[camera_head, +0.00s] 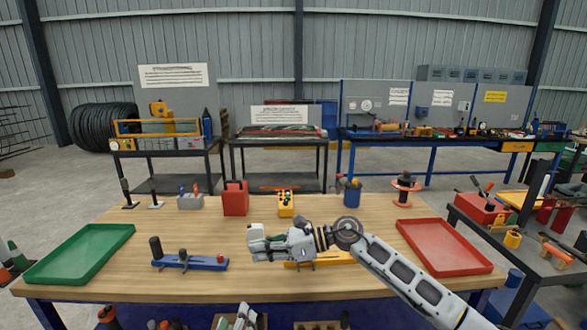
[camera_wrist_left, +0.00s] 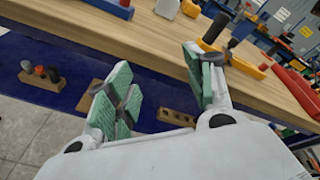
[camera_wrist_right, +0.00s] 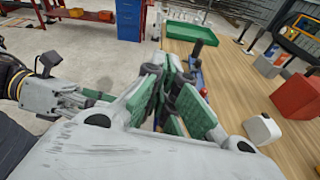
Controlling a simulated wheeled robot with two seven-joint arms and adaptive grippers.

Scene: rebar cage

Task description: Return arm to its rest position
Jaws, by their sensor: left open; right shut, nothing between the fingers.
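My right arm reaches in from the right in the head view, and its gripper (camera_head: 262,243) is over the front middle of the wooden table (camera_head: 150,215). In the right wrist view the fingers of this gripper (camera_wrist_right: 163,85) are together and hold nothing. My left gripper (camera_head: 240,318) shows only partly at the bottom edge of the head view. In the left wrist view its green-padded fingers (camera_wrist_left: 155,90) are apart and empty, in front of the table's front edge. The left gripper also shows at the left of the right wrist view (camera_wrist_right: 55,95).
A green tray (camera_head: 80,254) is at the left and a red tray (camera_head: 443,246) at the right. A blue fixture (camera_head: 190,262) and a yellow fixture (camera_head: 335,258) lie near the front. A red box (camera_head: 235,199) stands behind. A lower blue shelf (camera_wrist_left: 60,65) holds several blocks.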

